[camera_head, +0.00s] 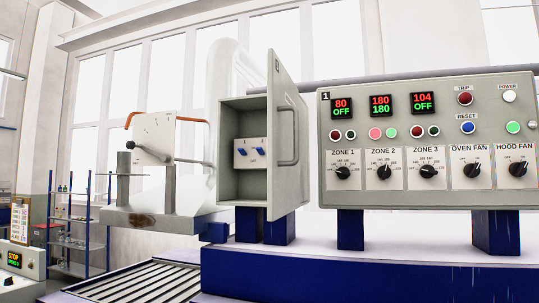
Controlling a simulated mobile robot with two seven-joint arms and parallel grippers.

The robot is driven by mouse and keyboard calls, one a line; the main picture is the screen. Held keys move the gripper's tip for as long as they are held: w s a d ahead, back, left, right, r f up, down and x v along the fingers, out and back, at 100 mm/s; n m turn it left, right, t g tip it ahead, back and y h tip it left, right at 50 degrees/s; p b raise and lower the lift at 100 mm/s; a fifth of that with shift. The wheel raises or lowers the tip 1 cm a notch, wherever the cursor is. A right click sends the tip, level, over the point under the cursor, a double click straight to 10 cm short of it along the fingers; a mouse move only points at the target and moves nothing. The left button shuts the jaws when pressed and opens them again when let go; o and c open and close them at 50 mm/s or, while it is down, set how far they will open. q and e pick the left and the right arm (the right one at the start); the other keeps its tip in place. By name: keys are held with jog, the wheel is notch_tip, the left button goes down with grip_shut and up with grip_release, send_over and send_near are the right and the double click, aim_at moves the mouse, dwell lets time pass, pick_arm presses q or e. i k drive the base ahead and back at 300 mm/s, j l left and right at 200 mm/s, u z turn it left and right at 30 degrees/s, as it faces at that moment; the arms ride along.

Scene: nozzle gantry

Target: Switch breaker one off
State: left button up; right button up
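A grey breaker box (228,187) stands left of the big control panel, with its door (290,145) swung open toward the right. Inside is a pale breaker unit (252,164) with two blue switches side by side, the left switch (242,152) and the right switch (260,151). The labels by the switches are too small to read, so I cannot tell which is breaker one or how each is set. Neither of my grippers is in view.
The control panel (426,199) with displays, lamps and knobs fills the right. A blue base (350,270) carries both boxes. A roller conveyor (140,284) lies below left, and a metal fixture (150,222) stands left of the box. The open door borders the box's right side.

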aim_at(241, 150)
jog(key=i+j+z, duration=0.35)
jog(key=j+z, duration=0.15)
jog(key=j, duration=0.25)
jog(key=i+j+z, duration=0.25)
jog(key=j, duration=0.15)
jog(key=k, duration=0.1)
